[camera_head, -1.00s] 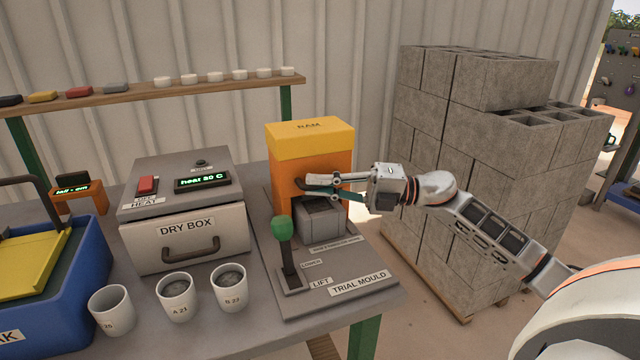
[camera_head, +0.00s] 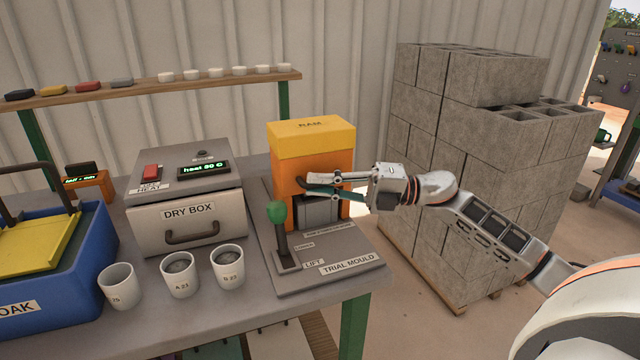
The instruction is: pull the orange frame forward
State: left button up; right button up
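The orange frame (camera_head: 288,175), with its yellow top marked RAM, stands upright on the grey trial mould plate (camera_head: 352,250). A dark handle (camera_head: 304,184) sticks out of its front. My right gripper (camera_head: 309,186) reaches in from the right, its two fingers closed around this handle. The fingers and hand hide part of the frame's front. The dark grey mould block (camera_head: 318,210) shows under and in front of the frame. A lever with a green knob (camera_head: 276,212) stands at the front left of the plate. My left gripper is not in view.
The dry box (camera_head: 190,226) stands left of the press. Several white cups, one marked A 21 (camera_head: 180,275), stand at the table's front. A blue tub (camera_head: 88,262) is at far left. A tall concrete block stack (camera_head: 450,150) rises behind my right arm.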

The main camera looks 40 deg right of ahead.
jog(key=shift+o, duration=0.8)
jog(key=shift+s, duration=0.2)
jog(key=shift+w, duration=0.1)
jog(key=shift+d, duration=0.15)
jog(key=v, duration=1.1)
jog(key=shift+s+d, duration=0.25)
jog(key=shift+s, duration=0.1)
